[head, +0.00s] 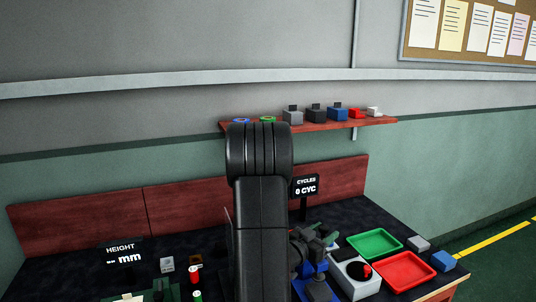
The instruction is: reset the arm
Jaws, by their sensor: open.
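My arm (262,215) stands upright in the middle of the head view, black, with its rounded joint near the height of the shelf. My gripper cannot be made out; the arm hides the part of the bench behind it. No held object shows.
A dark-topped bench (95,258) has a red-brown back panel (80,224). A wall shelf (345,124) holds small blocks.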

